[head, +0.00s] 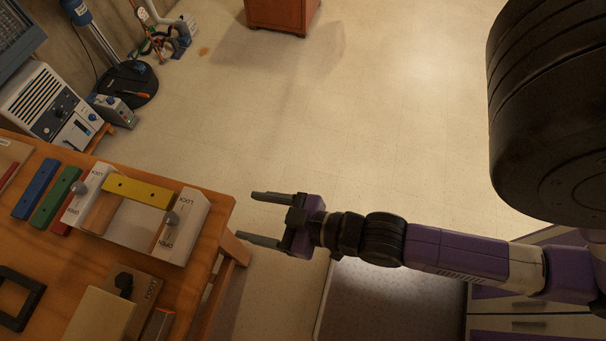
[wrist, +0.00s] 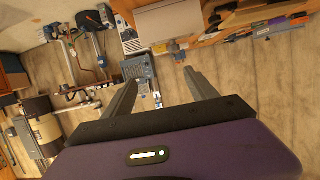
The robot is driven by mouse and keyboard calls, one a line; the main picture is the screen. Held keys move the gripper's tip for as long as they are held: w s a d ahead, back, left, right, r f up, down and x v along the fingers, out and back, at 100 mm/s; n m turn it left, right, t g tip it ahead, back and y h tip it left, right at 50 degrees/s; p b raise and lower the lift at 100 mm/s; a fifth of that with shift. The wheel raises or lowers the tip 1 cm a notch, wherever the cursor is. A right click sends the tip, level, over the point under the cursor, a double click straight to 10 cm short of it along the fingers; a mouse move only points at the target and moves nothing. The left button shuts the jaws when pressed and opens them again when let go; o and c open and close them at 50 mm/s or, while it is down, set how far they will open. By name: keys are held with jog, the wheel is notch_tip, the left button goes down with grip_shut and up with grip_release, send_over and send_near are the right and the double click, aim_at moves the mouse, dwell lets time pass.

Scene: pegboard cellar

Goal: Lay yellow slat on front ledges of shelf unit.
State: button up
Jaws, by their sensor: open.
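The yellow slat (head: 139,191) lies across the far end of a pale shelf unit (head: 182,233) on the wooden bench, spanning its two side walls. I cannot tell which ledges it rests on. Each side wall carries a grey knob and the words LOCK and OPEN. My gripper (head: 250,217) is to the right of the unit, just past the bench's right edge and apart from the slat. Its fingers are spread and point left. In the wrist view my gripper (wrist: 160,77) has nothing between its fingers; I cannot make out the slat there.
A blue slat (head: 36,188) and a green slat (head: 55,197) lie left of the unit, with a red piece beside them. A box with a black knob (head: 124,284) and a dark square frame (head: 31,304) are nearer. The bench edge (head: 222,214) is between my gripper and the unit.

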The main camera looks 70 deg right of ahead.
jog(key=s+r, duration=0.8)
jog(key=s, duration=0.2)
jog(key=shift+s+d+r, duration=0.2)
jog(key=shift+s+r, duration=0.05)
jog(key=shift+s, duration=0.15)
jog(key=shift+c, duration=0.5)
dwell(1.1)
